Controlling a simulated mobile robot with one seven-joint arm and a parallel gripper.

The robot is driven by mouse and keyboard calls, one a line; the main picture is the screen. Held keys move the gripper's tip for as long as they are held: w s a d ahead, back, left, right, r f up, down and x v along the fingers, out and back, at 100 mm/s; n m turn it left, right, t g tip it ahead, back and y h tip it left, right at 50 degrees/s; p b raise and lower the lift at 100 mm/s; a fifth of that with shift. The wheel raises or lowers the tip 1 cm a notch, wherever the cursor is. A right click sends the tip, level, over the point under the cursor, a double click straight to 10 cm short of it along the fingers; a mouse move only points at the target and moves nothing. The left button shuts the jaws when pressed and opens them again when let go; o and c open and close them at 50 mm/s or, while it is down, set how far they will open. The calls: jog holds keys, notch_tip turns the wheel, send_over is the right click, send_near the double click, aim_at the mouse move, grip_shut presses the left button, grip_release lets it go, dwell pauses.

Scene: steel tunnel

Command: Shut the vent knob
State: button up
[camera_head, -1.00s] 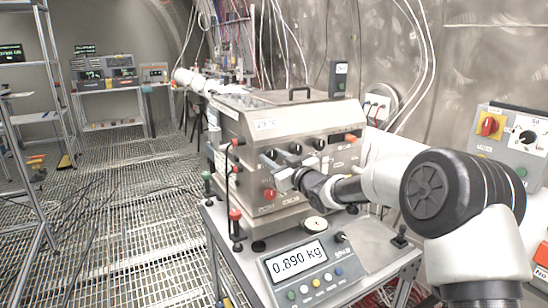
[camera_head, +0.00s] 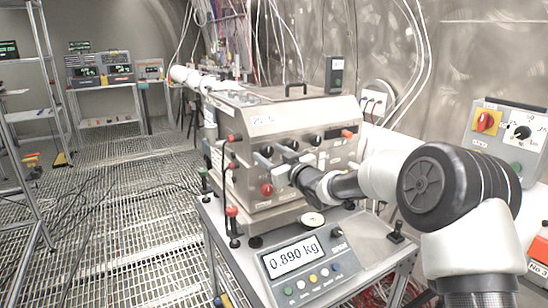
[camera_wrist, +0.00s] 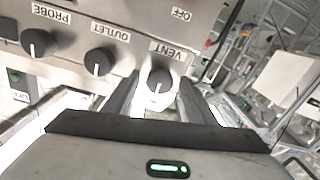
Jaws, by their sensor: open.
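The vent knob (camera_wrist: 160,79) is a dark round knob with a white pointer line, below the VENT label in the wrist view. Its pointer faces down in that picture. My gripper (camera_wrist: 160,94) is open, with one finger on each side of the vent knob in the picture. I cannot tell whether either finger touches it. In the head view my gripper (camera_head: 277,157) is at the left part of the steel box's front panel, partly covering the knobs there.
The outlet knob (camera_wrist: 100,61) and probe knob (camera_wrist: 38,42) sit beside the vent knob. The steel box (camera_head: 290,115) stands on a bench behind a scale (camera_head: 300,262) reading 0.890 kg. A red knob (camera_head: 266,189) and red-topped posts are near my gripper.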

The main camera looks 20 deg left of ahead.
jog(key=v, duration=1.7)
jog(key=shift+s+b, duration=0.25)
jog(key=shift+b, duration=0.1)
jog(key=shift+d, duration=0.15)
jog(key=s+d+r+m+h+p, duration=0.2)
jog(key=d+r+h, duration=0.15)
jog(key=d, duration=0.35)
jog(key=s+d+r+m+h+p, duration=0.2)
jog(key=d+r+h+p, duration=0.15)
jog(key=d, duration=0.35)
jog(key=s+d+r+m+h+p, duration=0.1)
jog(key=s+d+r+m+h, duration=0.1)
jog(key=d+h, duration=0.4)
jog(key=s+d+m+g+p, duration=0.2)
jog(key=s+d, duration=0.3)
jog(key=s, duration=0.8)
jog(key=s+d+m+g+p, duration=0.3)
jog(key=s+d+m+g, duration=0.1)
jog(key=s, duration=0.9)
jog(key=shift+d+h, duration=0.4)
